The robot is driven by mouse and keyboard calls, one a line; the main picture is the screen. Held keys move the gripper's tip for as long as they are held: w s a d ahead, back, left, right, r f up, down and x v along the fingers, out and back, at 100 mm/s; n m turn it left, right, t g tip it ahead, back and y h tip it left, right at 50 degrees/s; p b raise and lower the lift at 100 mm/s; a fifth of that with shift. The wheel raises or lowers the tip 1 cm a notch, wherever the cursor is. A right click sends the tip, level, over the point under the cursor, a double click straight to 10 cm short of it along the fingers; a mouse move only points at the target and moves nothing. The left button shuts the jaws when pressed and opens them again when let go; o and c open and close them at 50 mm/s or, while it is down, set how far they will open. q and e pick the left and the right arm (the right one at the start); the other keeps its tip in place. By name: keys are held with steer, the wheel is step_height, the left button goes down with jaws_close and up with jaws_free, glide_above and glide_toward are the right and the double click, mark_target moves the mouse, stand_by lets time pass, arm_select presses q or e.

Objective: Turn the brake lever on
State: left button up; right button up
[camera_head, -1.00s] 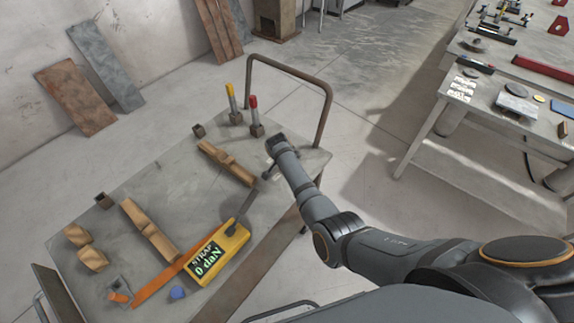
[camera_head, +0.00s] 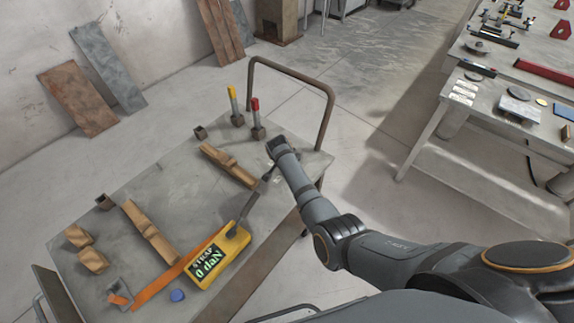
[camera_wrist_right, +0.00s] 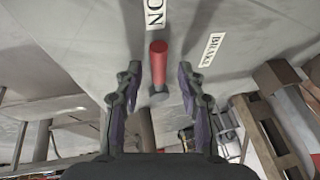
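A lever with a red handle (camera_head: 255,104) stands on a small square base at the far end of the grey cart, beside a yellow-handled lever (camera_head: 232,92). In the right wrist view the red lever (camera_wrist_right: 158,62) shows between the fingers, with an "ON" label (camera_wrist_right: 154,14) at its tip and a "BRAKE" label (camera_wrist_right: 209,49) to its right. My right gripper (camera_wrist_right: 160,84) is open, its fingers on both sides of the lever; I cannot tell whether they touch it. In the head view my right arm reaches over the cart's right edge. My left gripper is out of view.
The cart carries wooden pieces (camera_head: 150,232), an orange strap (camera_head: 172,272) and a yellow strap gauge (camera_head: 220,257) reading "0 daN". A bent tube handle (camera_head: 328,112) rises at the cart's far end. A workbench (camera_head: 425,150) with tools stands at right.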

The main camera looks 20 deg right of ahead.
step_height(320, 180, up, 10)
stand_by(0.4)
